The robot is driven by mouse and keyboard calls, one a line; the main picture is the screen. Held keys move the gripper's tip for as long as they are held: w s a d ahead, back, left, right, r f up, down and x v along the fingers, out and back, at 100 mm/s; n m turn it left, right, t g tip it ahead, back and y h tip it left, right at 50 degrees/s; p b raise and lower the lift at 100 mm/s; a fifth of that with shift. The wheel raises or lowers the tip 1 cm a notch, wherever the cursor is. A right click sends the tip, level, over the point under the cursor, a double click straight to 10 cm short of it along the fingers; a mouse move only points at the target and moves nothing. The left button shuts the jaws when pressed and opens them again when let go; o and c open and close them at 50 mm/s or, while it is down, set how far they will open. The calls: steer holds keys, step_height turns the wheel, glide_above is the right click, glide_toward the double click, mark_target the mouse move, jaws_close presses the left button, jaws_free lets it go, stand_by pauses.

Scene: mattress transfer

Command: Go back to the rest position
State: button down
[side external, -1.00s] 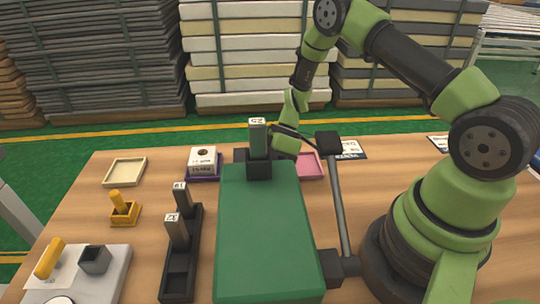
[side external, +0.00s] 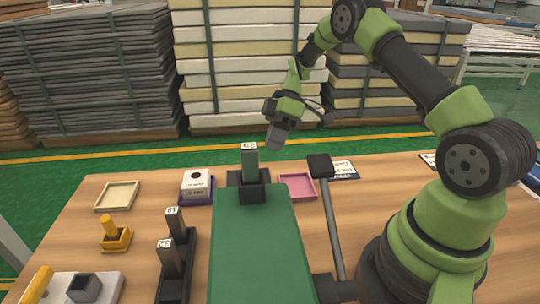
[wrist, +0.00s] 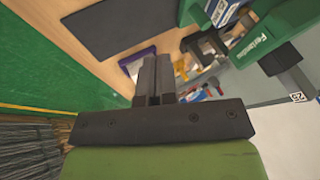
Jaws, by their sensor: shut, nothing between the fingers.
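My gripper (side external: 276,135) is raised above the far end of the table, its fingers pointing down and to the left. It is shut and empty. In the wrist view the two fingers (wrist: 153,78) lie together. A grey numbered block (side external: 249,163) stands upright in a black holder (side external: 250,189) at the far end of the green body (side external: 255,245). My gripper is above and to the right of this block, apart from it. The block's numbered end (wrist: 297,97) shows at the right of the wrist view.
A dark post with a square black head (side external: 320,166) stands right of the green body, near a pink tray (side external: 297,186). Left are a black rack (side external: 190,250) with two numbered blocks, a yellow holder (side external: 116,240), a cream tray (side external: 117,195) and white boxes (side external: 197,184). Mattress stacks stand behind.

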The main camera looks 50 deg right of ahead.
steer(key=s+a+r+m+t+h, duration=0.1)
steer(key=s+a+r+m+h, duration=0.15)
steer(key=r, duration=0.55)
steer(key=s+a+r+m+t+h, duration=0.1)
steer(key=s+a+r+m+t, duration=0.2)
steer(key=r, duration=0.6)
steer(key=s+a+r+m+t+h, duration=0.1)
steer(key=s+a+r+m+t, duration=0.1)
steer(key=s+m, duration=0.2)
steer(key=s+a+r+m+t, duration=0.1)
steer(key=s+a+r+m, duration=0.1)
steer(key=s, duration=0.9)
steer(key=shift+a+m+t+h, duration=0.4)
steer(key=shift+a+m, duration=0.35)
steer(key=shift+m, duration=0.5)
